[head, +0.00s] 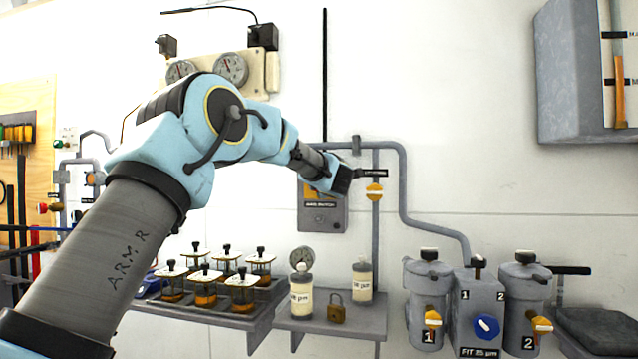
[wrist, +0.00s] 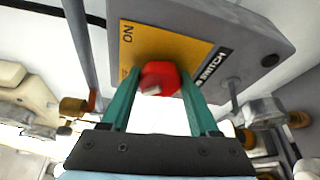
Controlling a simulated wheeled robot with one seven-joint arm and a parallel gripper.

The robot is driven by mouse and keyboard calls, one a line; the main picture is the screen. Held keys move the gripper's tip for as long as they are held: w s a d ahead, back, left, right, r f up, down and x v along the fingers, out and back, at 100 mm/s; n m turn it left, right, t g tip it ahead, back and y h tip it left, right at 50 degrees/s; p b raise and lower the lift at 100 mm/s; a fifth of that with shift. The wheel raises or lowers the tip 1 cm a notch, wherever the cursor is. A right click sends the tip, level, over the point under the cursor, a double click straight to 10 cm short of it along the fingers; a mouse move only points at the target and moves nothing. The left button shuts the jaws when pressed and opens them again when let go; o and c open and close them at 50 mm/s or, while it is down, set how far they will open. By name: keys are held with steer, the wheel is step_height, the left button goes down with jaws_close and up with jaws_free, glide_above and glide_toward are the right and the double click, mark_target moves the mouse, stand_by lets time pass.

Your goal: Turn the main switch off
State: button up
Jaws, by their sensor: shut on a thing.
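The main switch is a grey box (head: 321,222) on the wall with a yellow plate and a "MAIN SWITCH" label. In the wrist view the box (wrist: 225,25) fills the upper part, with the yellow plate (wrist: 190,48) marked "ON" at its left end. A red knob (wrist: 160,72) sits on the plate. My gripper (wrist: 158,78) has its two teal fingers on either side of the knob and is shut on it. The knob has a pale mark low on its face; its exact setting is hard to tell. In the head view my wrist hides the knob and fingertips.
A pipe with a yellow-handled valve (head: 375,192) runs close right of the switch box. Below are a shelf (head: 350,325) with bottles and a brass padlock (head: 337,310), and a rack of jars (head: 215,317). Grey filter housings (head: 427,285) stand at right.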

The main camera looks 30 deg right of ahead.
stand_by(0.6)
steer(key=o, duration=1.4)
steer(key=shift+c, duration=0.2)
steer(key=b+v, duration=0.2)
steer(key=v, duration=0.8)
steer(key=shift+s+b, duration=0.35)
steer(key=shift+b, duration=0.05)
steer(key=shift+a, duration=0.15)
